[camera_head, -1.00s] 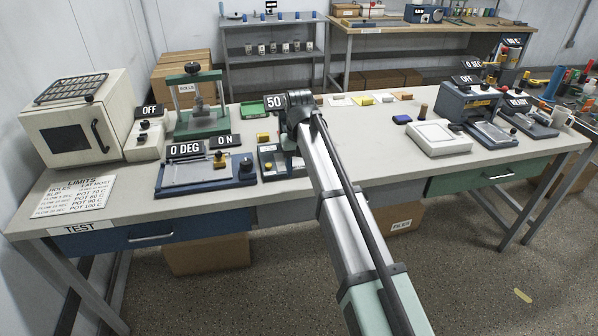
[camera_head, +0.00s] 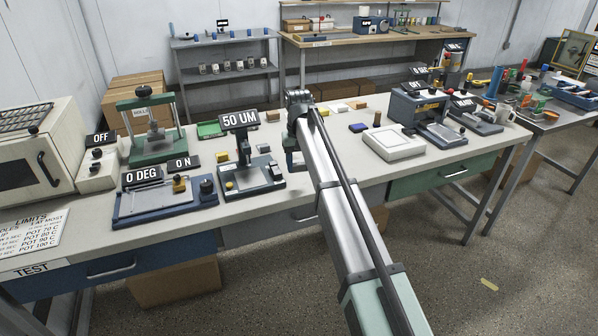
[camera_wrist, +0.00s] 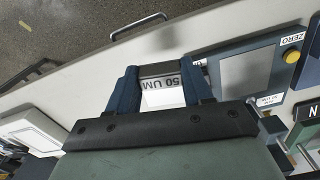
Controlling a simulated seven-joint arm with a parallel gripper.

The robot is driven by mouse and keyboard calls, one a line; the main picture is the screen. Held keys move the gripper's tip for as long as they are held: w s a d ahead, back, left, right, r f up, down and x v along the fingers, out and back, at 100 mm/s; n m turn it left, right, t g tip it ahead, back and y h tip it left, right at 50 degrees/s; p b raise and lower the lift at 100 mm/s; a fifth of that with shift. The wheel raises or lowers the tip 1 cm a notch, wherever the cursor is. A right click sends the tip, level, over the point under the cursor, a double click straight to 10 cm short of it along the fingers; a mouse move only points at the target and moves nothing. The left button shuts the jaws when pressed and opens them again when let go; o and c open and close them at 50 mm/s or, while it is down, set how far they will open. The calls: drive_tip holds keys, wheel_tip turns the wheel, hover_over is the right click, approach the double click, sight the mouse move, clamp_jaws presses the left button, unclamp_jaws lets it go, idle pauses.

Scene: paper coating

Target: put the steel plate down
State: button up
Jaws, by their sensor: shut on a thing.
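My gripper (camera_wrist: 161,90) is shut on the steel plate (camera_wrist: 163,97), a small pale piece with a "50 UM" label and a dark far edge between two blue fingers in the wrist view. Whether the plate touches the bench (camera_head: 315,178) cannot be told. The gauge (camera_head: 252,176) with a "50 UM" display stands just left of my gripper; its flat plate (camera_wrist: 245,73) shows right of the fingers.
A white square device (camera_head: 394,142) stands to the right, with a dark blue block (camera_head: 358,128) nearby. Small coloured blocks and a green tray (camera_head: 210,129) lie behind.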

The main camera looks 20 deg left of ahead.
hover_over(304, 175)
drive_tip(key=s+d, duration=0.2)
drive_tip(key=w+a+r, duration=0.1)
drive_tip(key=w+a, duration=0.1)
drive_tip(key=shift+n, duration=0.9)
drive_tip(key=shift+w+f, duration=0.15)
drive_tip(key=shift+f, duration=4.75)
drive_tip(key=shift+f, duration=0.15)
drive_tip(key=o, duration=1.2)
wheel_tip(304, 175, up, 12)
drive_tip(key=shift+r, duration=0.2)
